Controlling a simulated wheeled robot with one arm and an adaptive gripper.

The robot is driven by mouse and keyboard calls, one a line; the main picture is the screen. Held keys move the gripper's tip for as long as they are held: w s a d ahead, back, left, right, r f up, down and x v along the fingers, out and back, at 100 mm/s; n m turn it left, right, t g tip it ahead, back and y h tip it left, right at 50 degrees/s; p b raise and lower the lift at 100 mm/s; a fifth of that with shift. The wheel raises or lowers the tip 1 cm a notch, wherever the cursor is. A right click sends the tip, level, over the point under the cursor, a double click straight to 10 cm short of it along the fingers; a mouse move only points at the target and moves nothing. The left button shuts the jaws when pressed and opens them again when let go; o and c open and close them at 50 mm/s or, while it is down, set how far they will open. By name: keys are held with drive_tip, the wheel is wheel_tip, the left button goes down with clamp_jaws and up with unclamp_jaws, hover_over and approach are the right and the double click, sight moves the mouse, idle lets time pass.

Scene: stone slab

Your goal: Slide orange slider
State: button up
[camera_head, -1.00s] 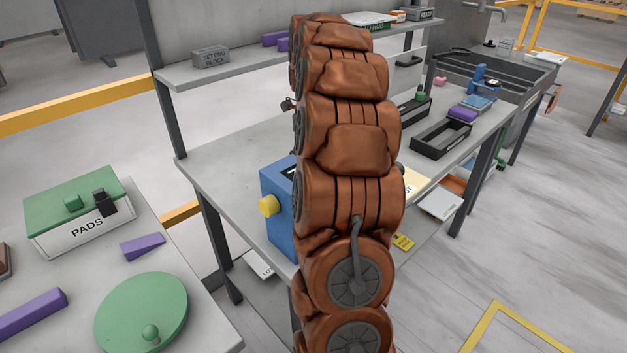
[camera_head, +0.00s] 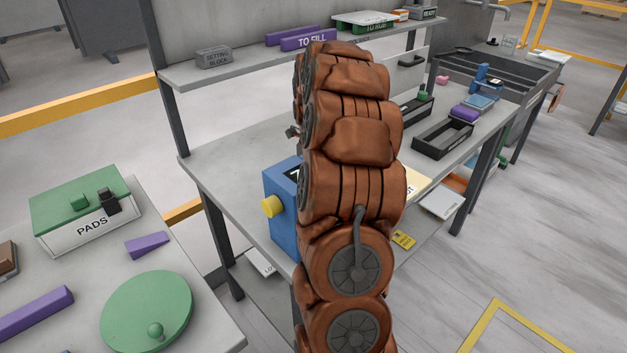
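I cannot make out an orange slider in the camera_head view. A blue box (camera_head: 283,222) with a yellow knob (camera_head: 271,206) on its left side stands at the near end of the grey bench (camera_head: 232,165). My brown arm rises in front of the box and hides its right part. A small dark grey piece at the arm's left edge, above the bench, seems to be part of my gripper (camera_head: 292,132). The rest of the gripper is hidden behind the arm, so its fingers cannot be judged.
A shelf (camera_head: 240,67) above the bench holds a grey setting block (camera_head: 214,57) and a purple TO FILL block (camera_head: 308,38). A black tray (camera_head: 442,139) lies on the bench to the right. A PADS box (camera_head: 75,232) and a green disc (camera_head: 146,311) are on the left table.

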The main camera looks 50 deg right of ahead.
clamp_jaws()
idle(0.5)
drive_tip(key=shift+d, duration=0.1)
